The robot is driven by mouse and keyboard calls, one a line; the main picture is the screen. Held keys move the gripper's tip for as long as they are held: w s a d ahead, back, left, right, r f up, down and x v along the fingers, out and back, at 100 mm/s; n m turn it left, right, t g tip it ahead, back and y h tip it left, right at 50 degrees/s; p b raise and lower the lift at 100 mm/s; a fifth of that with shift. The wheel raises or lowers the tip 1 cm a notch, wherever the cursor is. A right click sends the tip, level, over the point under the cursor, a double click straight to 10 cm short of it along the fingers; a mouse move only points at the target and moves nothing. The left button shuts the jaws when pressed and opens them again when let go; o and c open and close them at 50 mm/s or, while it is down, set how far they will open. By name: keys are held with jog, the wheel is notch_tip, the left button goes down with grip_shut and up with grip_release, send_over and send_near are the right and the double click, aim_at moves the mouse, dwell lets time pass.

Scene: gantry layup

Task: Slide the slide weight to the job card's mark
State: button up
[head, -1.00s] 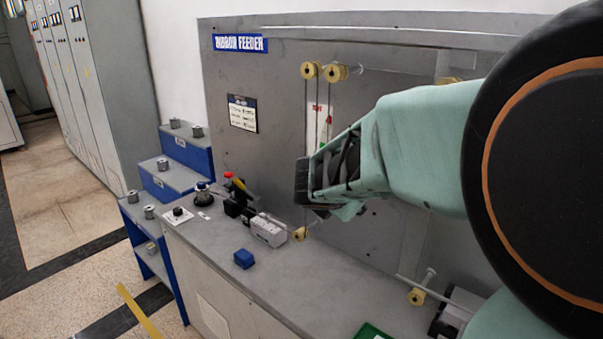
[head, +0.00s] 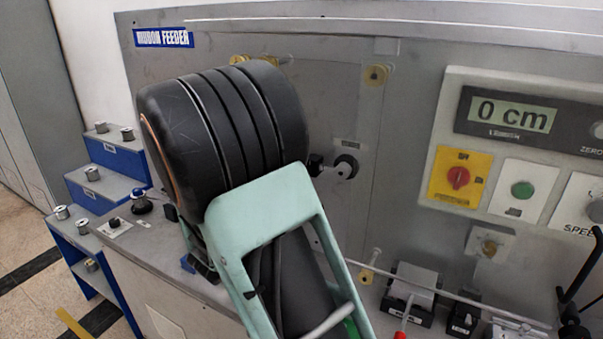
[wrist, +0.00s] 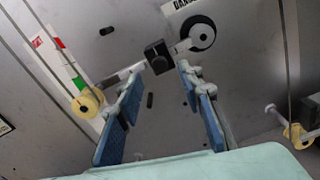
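In the wrist view a black block (wrist: 158,57), which looks like the slide weight, sits on a pale rod (wrist: 125,75). The rod runs from a round black-and-white pivot (wrist: 200,35) to a yellow roller (wrist: 88,102). My gripper (wrist: 161,78) is open and empty, its two blue-padded fingers apart, with the block showing between and just beyond the tips. I cannot tell whether they touch it. In the head view the pivot (head: 346,166) and block (head: 315,165) show beside my arm, which hides the rest of the rod. No job card or mark is readable.
A display (head: 513,113) reads 0 cm, above a red rotary switch (head: 458,177) and green button (head: 522,189). A red, white and green strip (wrist: 70,65) is on the panel near the roller. Blue steps with spools (head: 120,154) stand left.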

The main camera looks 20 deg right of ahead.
aim_at(311, 168)
jog(key=x, duration=0.5)
jog(key=shift+w+d+p, duration=0.15)
jog(key=shift+d+p, duration=0.05)
jog(key=shift+p, duration=0.2)
grip_shut()
